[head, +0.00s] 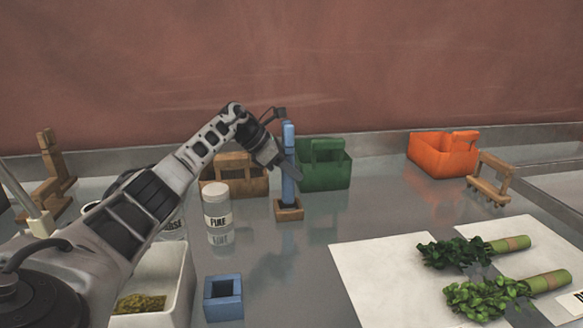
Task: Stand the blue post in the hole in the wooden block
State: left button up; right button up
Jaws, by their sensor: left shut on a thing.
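The blue post (289,187) stands upright at the middle of the table. Its lower end meets the small wooden block (289,211), and it looks to be in the block's hole; how deep it sits I cannot tell. The post's top shows above the fingers. My right gripper is not in view.
A green caddy (333,178) stands right behind the post, and a brown caddy (240,187) behind left. A white jar (217,205), a blue square holder (223,299) and a white bin (178,300) are left. White sheets with herb bundles (480,297) lie right.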

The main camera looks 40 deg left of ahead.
aim_at(291, 179)
pick_arm(q)
jog(key=shift+f+b, duration=0.35)
jog(key=shift+f, duration=0.25)
jog(key=shift+f+b, duration=0.35)
jog(key=shift+f, duration=0.6)
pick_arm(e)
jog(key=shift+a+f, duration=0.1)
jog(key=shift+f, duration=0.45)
pick_arm(q)
jog(key=o, duration=1.2)
jog(key=shift+c, duration=0.2)
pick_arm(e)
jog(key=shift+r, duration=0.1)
